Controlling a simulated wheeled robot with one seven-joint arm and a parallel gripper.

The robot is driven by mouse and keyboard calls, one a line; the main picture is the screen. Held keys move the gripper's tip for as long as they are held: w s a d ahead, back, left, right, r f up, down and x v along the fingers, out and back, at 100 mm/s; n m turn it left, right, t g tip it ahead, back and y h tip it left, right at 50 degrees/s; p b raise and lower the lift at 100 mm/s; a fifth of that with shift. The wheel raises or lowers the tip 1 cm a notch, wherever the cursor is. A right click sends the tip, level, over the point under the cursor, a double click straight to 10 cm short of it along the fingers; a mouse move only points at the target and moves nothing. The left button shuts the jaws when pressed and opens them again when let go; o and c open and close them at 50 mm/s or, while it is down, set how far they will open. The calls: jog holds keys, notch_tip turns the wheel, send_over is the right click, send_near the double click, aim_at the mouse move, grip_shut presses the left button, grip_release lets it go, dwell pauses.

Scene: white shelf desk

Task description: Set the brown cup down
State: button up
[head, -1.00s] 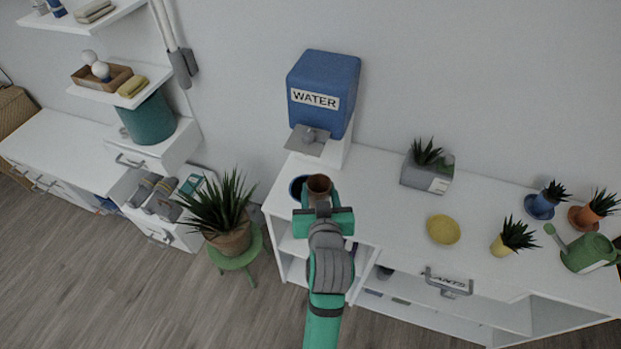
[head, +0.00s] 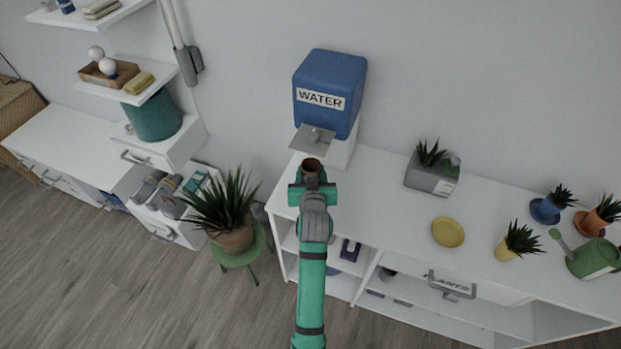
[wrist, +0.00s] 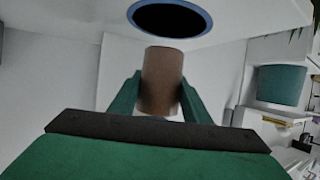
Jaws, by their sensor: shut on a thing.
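The brown cup (head: 312,166) is between the fingers of my gripper (head: 312,179), above the left end of the white desk and just in front of the water dispenser. Its dark opening faces up in the head view. In the wrist view the two green fingers close on both sides of the cup (wrist: 161,78). Above the cup there, a dark round shape with a blue rim (wrist: 205,28) shows in a white surface. I cannot tell whether it is a hole or a dish. The cup's base and any contact with the desk are hidden.
A grey planter (head: 432,181), a yellow dish (head: 447,232) and several small pots stand to the right. The desk (head: 378,205) between is clear. A potted plant (head: 236,236) stands left.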

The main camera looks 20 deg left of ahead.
jog(key=shift+w+a+f, duration=0.1)
jog(key=shift+w+f, duration=0.1)
jog(key=shift+f, duration=1.6)
jog(key=o, duration=1.1)
jog(key=shift+f, duration=0.15)
jog(key=shift+o, duration=0.2)
